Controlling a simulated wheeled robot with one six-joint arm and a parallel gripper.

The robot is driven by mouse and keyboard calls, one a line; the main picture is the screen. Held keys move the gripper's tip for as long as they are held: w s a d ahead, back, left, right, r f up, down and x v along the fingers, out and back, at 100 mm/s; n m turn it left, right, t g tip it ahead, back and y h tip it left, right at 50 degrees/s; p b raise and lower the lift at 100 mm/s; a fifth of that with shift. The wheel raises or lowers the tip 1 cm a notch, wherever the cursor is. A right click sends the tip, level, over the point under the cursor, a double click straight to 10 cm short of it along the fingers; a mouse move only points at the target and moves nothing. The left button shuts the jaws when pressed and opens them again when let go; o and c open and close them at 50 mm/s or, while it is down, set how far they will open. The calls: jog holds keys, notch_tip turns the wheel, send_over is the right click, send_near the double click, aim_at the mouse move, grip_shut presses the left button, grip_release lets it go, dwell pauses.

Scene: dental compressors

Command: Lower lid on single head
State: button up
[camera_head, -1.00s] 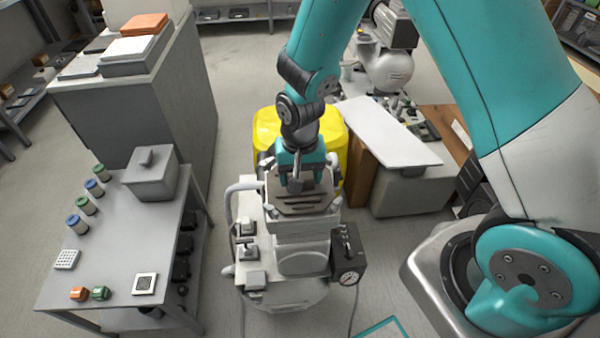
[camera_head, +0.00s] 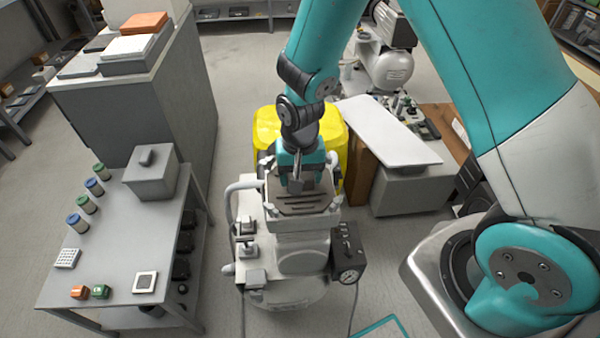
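The single-head compressor (camera_head: 302,262) stands on the floor at the middle, a white and grey unit with a pipe on its left side. Its slotted grey-brown lid (camera_head: 306,202) is on top of the head and looks about level. My gripper (camera_head: 296,186) points down at the far part of the lid. The fingers are small and partly hidden by the gripper body, so I cannot tell whether they are closed on the lid's handle or just touch it.
A black gauge box (camera_head: 347,251) hangs at the compressor's right side. A grey table (camera_head: 110,262) with jars and a small box stands to the left. A yellow bin (camera_head: 268,126) is right behind. A white board (camera_head: 388,132) lies on a grey cabinet at the right.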

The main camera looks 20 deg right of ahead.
jog(key=o, duration=1.4)
jog(key=shift+o, duration=0.5)
notch_tip(320, 180, up, 7)
jog(key=p, duration=0.6)
